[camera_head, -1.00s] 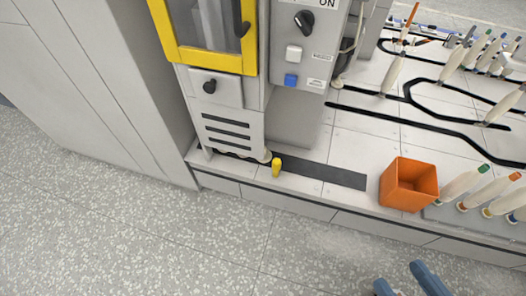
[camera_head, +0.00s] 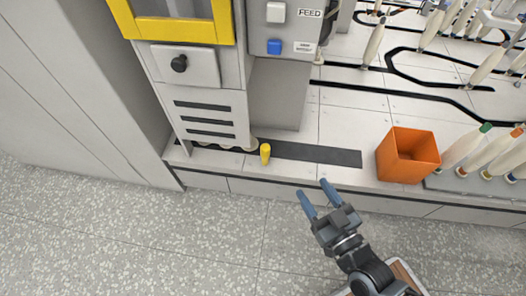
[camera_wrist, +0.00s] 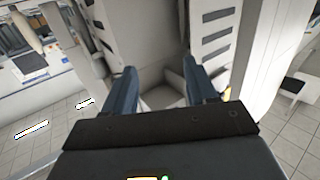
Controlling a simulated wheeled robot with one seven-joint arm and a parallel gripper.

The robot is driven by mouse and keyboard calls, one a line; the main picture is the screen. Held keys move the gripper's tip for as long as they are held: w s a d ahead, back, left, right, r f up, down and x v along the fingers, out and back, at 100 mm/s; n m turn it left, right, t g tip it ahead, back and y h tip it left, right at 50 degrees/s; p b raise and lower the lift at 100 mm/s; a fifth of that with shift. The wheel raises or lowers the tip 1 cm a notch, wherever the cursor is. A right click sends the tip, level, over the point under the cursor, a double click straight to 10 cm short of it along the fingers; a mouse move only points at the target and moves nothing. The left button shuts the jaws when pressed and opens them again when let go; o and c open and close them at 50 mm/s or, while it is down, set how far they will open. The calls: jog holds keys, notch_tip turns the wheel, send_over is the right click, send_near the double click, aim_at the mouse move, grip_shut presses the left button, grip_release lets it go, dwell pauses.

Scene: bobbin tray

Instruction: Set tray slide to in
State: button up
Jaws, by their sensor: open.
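A light panel with a black knob (camera_head: 179,64), which looks like the tray slide, sits below the yellow-framed window (camera_head: 180,30) on the machine (camera_head: 205,100). I cannot tell whether it is in or out. My gripper (camera_head: 314,192) is open and empty, in front of the bench edge, to the right of and below the panel and apart from it. In the wrist view, my two blue fingers (camera_wrist: 159,68) are spread, with the machine's slotted lower front (camera_wrist: 212,42) to their right. The knob is not seen there.
A small yellow peg (camera_head: 265,152) stands on the bench by a dark strip (camera_head: 315,155). An orange box (camera_head: 408,157) stands to the right, with several bobbins beyond. A grey cabinet (camera_head: 90,80) stands left of the machine. The speckled floor (camera_head: 120,230) in front is clear.

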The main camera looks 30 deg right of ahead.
aim_at(267, 156)
jog(key=w+a+f+b, duration=0.1)
jog(key=w+f, duration=0.2)
jog(key=w, duration=0.2)
jog(key=w+a+f+m+h+b, duration=0.1)
jog(key=w+f, duration=0.2)
jog(key=w, duration=0.2)
jog(key=w+a+f+h+b, duration=0.1)
jog(key=w+f+b, duration=0.1)
jog(key=w, duration=0.3)
jog(key=shift+w+f+m, duration=0.2)
jog(key=shift+f+m, duration=0.2)
jog(key=shift+f, duration=0.5)
jog(key=w+b, duration=0.1)
jog(key=w, duration=0.1)
jog(key=w+b, duration=0.1)
jog(key=w, duration=0.1)
jog(key=w+d+b, duration=0.1)
jog(key=w, duration=0.1)
jog(key=shift+w, duration=0.7)
grip_shut()
